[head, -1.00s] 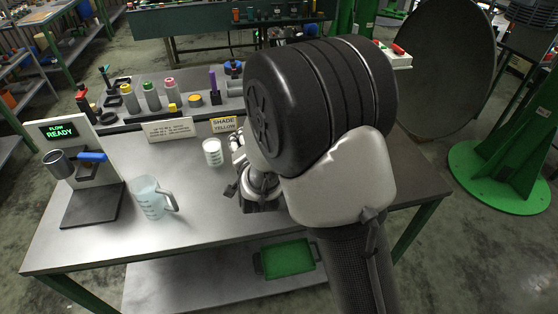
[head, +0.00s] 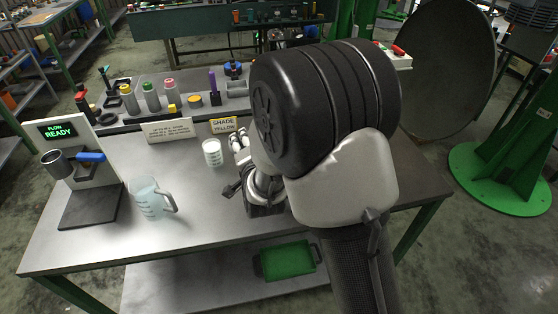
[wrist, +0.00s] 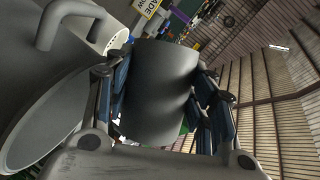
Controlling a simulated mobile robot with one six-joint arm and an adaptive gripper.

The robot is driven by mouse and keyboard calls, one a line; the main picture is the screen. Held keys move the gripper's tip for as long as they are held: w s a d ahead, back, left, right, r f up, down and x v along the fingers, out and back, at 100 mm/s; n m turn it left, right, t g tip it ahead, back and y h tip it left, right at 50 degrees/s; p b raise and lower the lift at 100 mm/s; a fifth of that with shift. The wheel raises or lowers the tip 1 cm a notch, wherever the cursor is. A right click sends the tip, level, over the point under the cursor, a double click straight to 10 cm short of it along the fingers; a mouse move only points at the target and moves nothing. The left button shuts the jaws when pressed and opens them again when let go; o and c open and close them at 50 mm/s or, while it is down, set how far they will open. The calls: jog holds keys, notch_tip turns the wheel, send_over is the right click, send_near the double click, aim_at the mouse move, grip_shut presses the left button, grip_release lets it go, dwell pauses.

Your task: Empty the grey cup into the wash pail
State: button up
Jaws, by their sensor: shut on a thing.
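My gripper (wrist: 158,82) is shut on the grey cup (wrist: 163,95), a smooth dark-grey cylinder between its two blue-padded fingers in the wrist view. In the head view my arm hides the held cup and most of the gripper. A large grey round vessel with a wide rim (wrist: 30,152) fills the left of the wrist view, beside the fingers. It may be the wash pail, but I cannot tell for sure. The cup's mouth and contents do not show.
A clear jug (head: 146,197) stands on the bench left of my arm, and a white-filled cup (head: 212,152) stands near the shade sign (head: 223,126). A dispenser stand (head: 72,165) is at the left. Bottles line the back tray. The front middle of the bench is clear.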

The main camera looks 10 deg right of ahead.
jog(key=shift+d+r+m+y, duration=0.1)
jog(key=shift+r+m+y, duration=0.25)
jog(key=shift+m, duration=0.25)
dwell(0.7)
jog(key=shift+s+d+f+m+t+b, duration=0.2)
jog(key=shift+d+m+t, duration=0.1)
jog(key=shift+d, duration=0.15)
jog(key=shift+s+d+f+m+t+b, duration=0.1)
jog(key=shift+d+m+t+b, duration=0.1)
jog(key=shift+d+m, duration=0.15)
dwell(0.8)
jog(key=shift+d+r+m+t+y+b, duration=0.3)
jog(key=shift+r+m+y+b, duration=0.25)
jog(key=shift+b, duration=0.75)
jog(key=shift+d+f+m, duration=0.1)
jog(key=shift+f+m, duration=0.2)
jog(key=shift+m, duration=0.1)
dwell(0.3)
